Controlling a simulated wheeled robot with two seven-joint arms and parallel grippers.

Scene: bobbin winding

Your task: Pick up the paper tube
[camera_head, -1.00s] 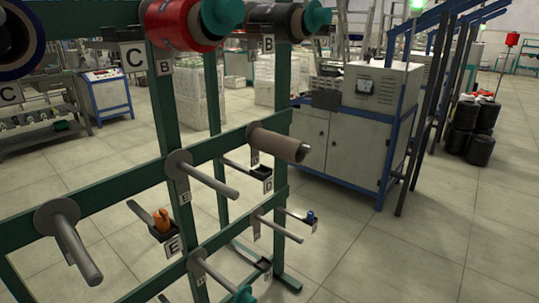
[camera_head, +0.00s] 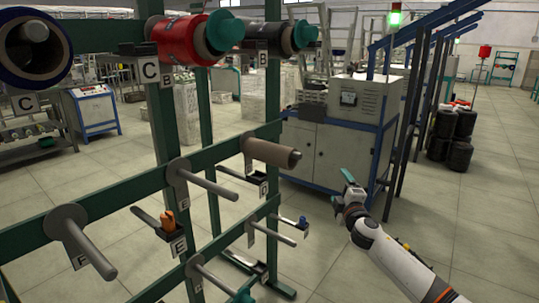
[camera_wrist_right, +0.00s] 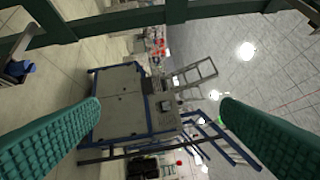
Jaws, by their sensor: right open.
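The brown paper tube (camera_head: 270,152) sits on a peg of the green rack in the head view, its open end facing right. My right gripper (camera_head: 347,178) is to the right of the tube and apart from it, slightly lower in the picture. In the right wrist view its two green ribbed fingers (camera_wrist_right: 160,125) are wide apart with nothing between them. The tube does not show clearly in the wrist view. My left gripper is not in view.
The green rack (camera_head: 110,188) has bare pegs (camera_head: 208,180) below and left of the tube. A red spool (camera_head: 185,40) and a black spool (camera_head: 283,36) hang above. A grey cabinet (camera_head: 335,135) stands behind. Open floor lies at right.

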